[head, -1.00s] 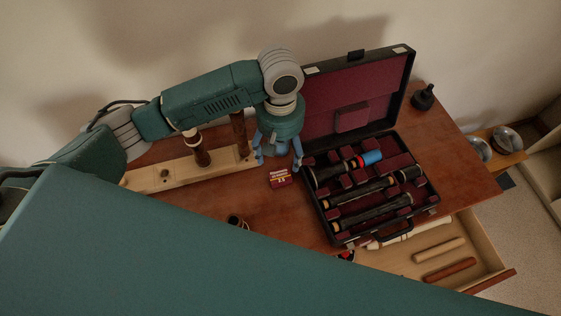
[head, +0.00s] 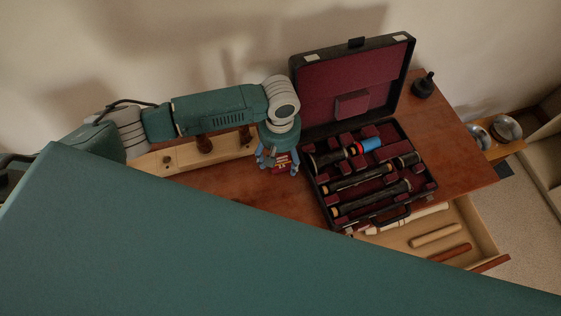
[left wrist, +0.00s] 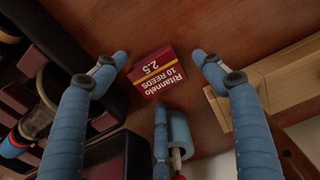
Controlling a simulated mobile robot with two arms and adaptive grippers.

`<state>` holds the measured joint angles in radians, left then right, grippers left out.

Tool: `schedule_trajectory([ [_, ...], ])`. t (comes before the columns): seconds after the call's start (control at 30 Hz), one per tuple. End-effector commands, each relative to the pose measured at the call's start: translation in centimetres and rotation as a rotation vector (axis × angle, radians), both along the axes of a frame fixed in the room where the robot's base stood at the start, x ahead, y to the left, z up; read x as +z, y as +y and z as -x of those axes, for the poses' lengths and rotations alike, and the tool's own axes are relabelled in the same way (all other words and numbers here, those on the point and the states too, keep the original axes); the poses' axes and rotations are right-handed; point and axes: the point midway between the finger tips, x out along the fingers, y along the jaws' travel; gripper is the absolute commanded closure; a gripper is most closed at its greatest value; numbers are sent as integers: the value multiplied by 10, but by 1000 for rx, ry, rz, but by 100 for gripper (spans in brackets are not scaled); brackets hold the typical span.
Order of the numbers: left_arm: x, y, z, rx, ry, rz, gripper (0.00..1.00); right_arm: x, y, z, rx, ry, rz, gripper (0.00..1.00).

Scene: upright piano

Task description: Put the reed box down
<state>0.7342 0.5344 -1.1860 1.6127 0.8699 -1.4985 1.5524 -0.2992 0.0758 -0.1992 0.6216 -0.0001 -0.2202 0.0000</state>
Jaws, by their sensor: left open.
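The reed box (head: 282,162) is small and dark red with a yellow stripe. It lies on the wooden desk top just left of the open instrument case. In the left wrist view the reed box (left wrist: 158,72) lies between my spread fingers, its lettering showing upside down, with visible gaps to the fingers on both sides. My left gripper (head: 279,164) is open around the box, pointing down. In the left wrist view the same gripper (left wrist: 161,66) holds nothing. My right gripper is not in view.
The open black case (head: 418,190) with red lining holds several dark instrument pieces. A pale wooden stand (head: 178,157) with upright pegs is behind and left. A black item (head: 423,85) stands at the back right. An open drawer (head: 482,232) juts out in front. Bare desk (head: 220,180) lies left.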

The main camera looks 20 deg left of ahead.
Motion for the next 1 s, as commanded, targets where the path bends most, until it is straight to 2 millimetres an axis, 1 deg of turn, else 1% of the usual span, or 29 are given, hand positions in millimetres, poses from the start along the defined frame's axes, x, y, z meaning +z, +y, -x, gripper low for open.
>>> schedule_trajectory([
  [0.03, 0, 0, 0, 0, 0, 0, 30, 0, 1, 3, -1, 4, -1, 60],
  [0.17, 0, 0, 0, 0, 0, 0, 56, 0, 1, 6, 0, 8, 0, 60],
  [0.2, 0, 0, 0, 0, 0, 0, 64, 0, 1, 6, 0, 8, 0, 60],
  [0.27, 0, 0, 0, 0, 0, 0, 76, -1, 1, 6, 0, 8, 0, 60],
  [0.3, 0, 0, 0, 0, 0, 0, 79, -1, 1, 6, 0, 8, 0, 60],
  [0.37, 0, 0, 0, 0, 0, 0, 79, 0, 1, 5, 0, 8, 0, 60],
  [0.4, 0, 0, 0, 0, 0, 0, 83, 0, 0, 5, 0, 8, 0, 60],
  [0.6, 1, 0, 0, 0, 0, 0, 83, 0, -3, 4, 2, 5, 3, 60],
  [0.73, 8, -1, 0, -1, -1, 2, 83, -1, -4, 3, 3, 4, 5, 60],
  [0.87, 23, -1, -1, -2, -3, 3, 83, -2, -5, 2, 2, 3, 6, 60],
  [0.97, 43, -1, -1, -1, -4, 4, 83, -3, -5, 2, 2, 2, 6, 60],
  [1.0, 53, -1, -2, -2, -5, 4, 83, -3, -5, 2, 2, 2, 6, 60],
])
